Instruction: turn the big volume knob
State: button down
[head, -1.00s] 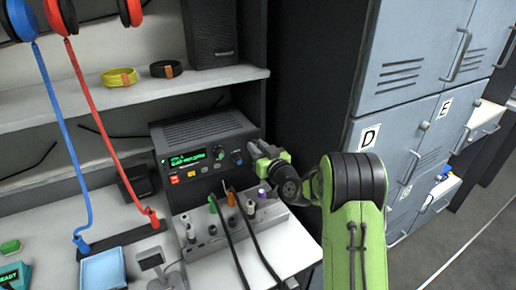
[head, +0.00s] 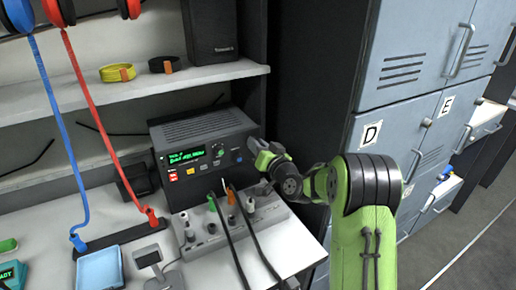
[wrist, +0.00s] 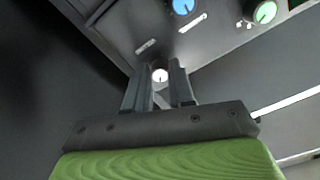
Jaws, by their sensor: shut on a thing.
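The black radio unit (head: 205,132) has a green text display (head: 187,156) and knobs on its front. A green-marked knob (head: 218,150) and a blue-marked knob (head: 238,158) show right of the display; the wrist view also shows the green knob (wrist: 264,12) and the blue knob (wrist: 183,6). My gripper (head: 260,152) is at the right end of the radio's front. In the wrist view my gripper (wrist: 161,68) has its fingers on both sides of a white-topped knob (wrist: 160,76), shut on it. In the head view that knob is hidden. No label tells which knob is volume.
A grey panel (head: 215,243) with several small knobs and cable plugs stands just below my gripper. A shelf (head: 215,78) is above the radio. Blue-grey lockers (head: 385,125) stand to the right, behind my arm.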

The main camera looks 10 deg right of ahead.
jog(key=shift+m, duration=2.3)
jog(key=c, duration=1)
grip_release()
jog(key=shift+o, duration=0.2)
jog(key=shift+s, duration=0.1)
jog(key=b+v, duration=0.4)
jog(key=v, duration=1.1)
jog(key=shift+s+b, duration=0.25)
jog(key=shift+b, duration=0.05)
jog(key=shift+d, duration=0.1)
